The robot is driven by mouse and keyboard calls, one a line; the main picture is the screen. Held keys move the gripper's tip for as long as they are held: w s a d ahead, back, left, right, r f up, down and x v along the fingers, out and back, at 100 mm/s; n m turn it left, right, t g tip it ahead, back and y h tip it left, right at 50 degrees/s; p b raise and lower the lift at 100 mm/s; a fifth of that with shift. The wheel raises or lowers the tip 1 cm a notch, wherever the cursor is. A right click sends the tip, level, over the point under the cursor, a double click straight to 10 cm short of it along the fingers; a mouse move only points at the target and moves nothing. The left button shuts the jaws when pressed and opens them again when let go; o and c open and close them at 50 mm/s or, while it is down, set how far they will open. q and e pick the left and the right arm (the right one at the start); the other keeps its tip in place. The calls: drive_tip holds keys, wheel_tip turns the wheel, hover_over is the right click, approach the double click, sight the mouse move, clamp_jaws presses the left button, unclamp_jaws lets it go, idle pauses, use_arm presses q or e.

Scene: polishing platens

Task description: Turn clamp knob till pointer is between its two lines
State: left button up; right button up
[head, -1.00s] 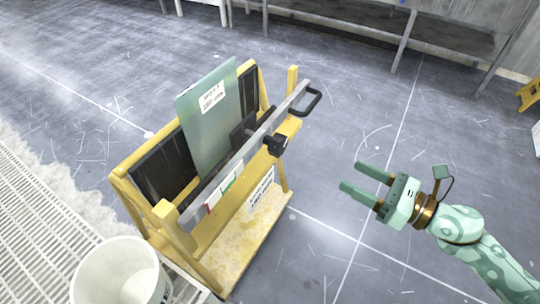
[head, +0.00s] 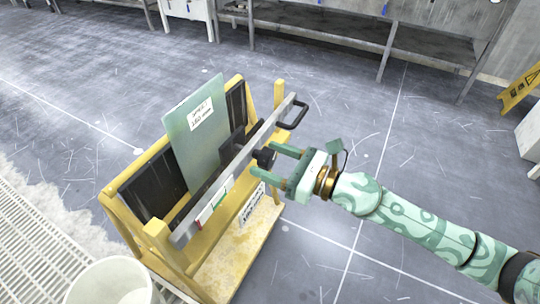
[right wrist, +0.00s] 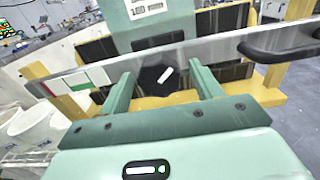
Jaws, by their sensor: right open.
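The black clamp knob (head: 265,157) sits on the front of a grey metal bar (head: 238,168) across the yellow rack (head: 160,232). In the right wrist view the knob (right wrist: 152,86) carries a white mark slanting up to the right. My right gripper (head: 267,160) is open, its two fingers on either side of the knob; I cannot tell whether they touch it. A red, white and green scale (head: 215,202) is on the bar left of the knob; it also shows in the right wrist view (right wrist: 78,81). Its pointer and lines are too small to make out. My left gripper is out of view.
A labelled green plate (head: 190,150) stands upright in the rack before black pads. A black handle (head: 297,117) sticks out at the bar's right end. A white bucket (head: 112,283) stands at lower left beside white grating (head: 35,250).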

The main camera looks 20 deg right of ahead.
drive_tip(key=shift+w+a, duration=0.35)
drive_tip(key=shift+w, duration=0.1)
drive_tip(key=shift+c, duration=0.3)
drive_tip(key=c, duration=0.9)
